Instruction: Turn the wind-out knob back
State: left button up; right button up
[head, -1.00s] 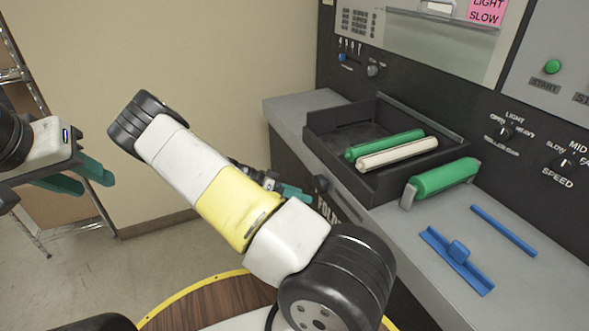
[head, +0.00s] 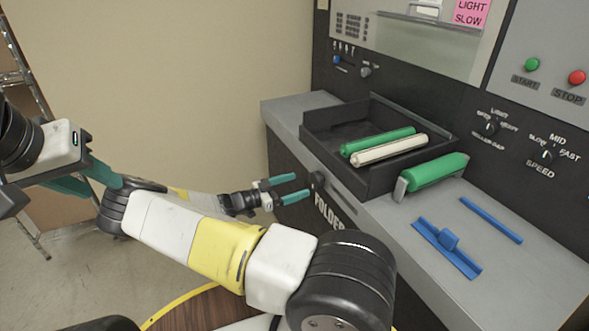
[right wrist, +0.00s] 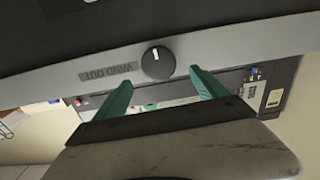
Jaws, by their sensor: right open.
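The wind-out knob (right wrist: 158,62) is a round black dial with a white pointer mark, beside an upside-down "WIND OUT" label (right wrist: 108,71) in the right wrist view. In the head view it is the small dark knob (head: 318,181) on the folder's front. My right gripper (head: 300,187) is open, its green fingers pointing at the knob. The right wrist view shows its fingertips (right wrist: 160,78) on either side of and just short of the knob, with nothing between them. My left gripper (head: 90,180) is apart from the machine at far left, its fingers spread and empty.
A black tray (head: 345,178) with a green and a white roller sits on the grey ledge (head: 370,225). A green roller on a bracket (head: 435,172) and blue parts (head: 447,245) lie to its right.

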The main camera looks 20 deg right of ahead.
aim_at(313, 180)
jog(key=d, duration=0.6)
jog(key=shift+w+d, duration=0.2)
jog(key=shift+d, duration=0.1)
jog(key=c, duration=1.3)
